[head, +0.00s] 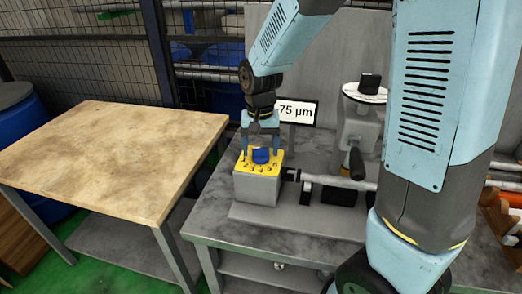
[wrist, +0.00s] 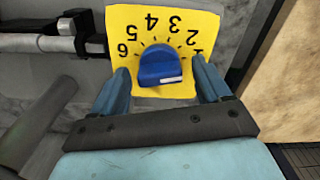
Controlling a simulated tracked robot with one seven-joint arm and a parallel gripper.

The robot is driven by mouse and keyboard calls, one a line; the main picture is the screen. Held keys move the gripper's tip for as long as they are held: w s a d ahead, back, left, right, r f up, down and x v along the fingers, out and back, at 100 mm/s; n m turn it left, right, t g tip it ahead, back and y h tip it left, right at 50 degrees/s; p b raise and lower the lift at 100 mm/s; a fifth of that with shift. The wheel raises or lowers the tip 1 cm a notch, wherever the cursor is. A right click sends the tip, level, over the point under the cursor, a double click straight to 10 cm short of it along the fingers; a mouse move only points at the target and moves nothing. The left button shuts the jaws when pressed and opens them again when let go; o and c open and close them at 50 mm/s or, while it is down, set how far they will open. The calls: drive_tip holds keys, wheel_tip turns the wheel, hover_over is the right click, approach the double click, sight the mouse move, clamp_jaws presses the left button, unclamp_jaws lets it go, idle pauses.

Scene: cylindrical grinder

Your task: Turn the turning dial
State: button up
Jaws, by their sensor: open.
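The turning dial (head: 261,155) is a blue knob on a yellow plate (head: 243,163) with black numbers, on top of a grey box (head: 256,188). In the wrist view the blue dial (wrist: 160,66) sits between the two fingers, with a white mark on its near side and the numbers 1 to 6 around it. My gripper (head: 261,153) points down over the plate from above. In the wrist view my gripper (wrist: 165,85) is open, one finger on each side of the dial, with a gap to the knob on both sides.
A sign reading 75 µm (head: 296,112) stands behind the box. A grinder head with a white disc (head: 365,92) and a horizontal shaft (head: 340,182) lie to the right on the grey bench (head: 215,222). A wooden-topped table (head: 110,155) stands at left, its top clear.

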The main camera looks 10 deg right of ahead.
drive_tip(key=shift+f, duration=0.6)
drive_tip(key=shift+c, duration=0.2)
drive_tip(key=c, duration=1)
drive_tip(key=shift+o, duration=0.2)
drive_tip(key=shift+n, duration=0.4)
drive_tip(key=n, duration=0.5)
drive_tip(key=shift+n, duration=0.3)
drive_tip(key=n, duration=0.5)
drive_tip(key=shift+d, duration=0.1)
drive_tip(key=shift+n, duration=0.3)
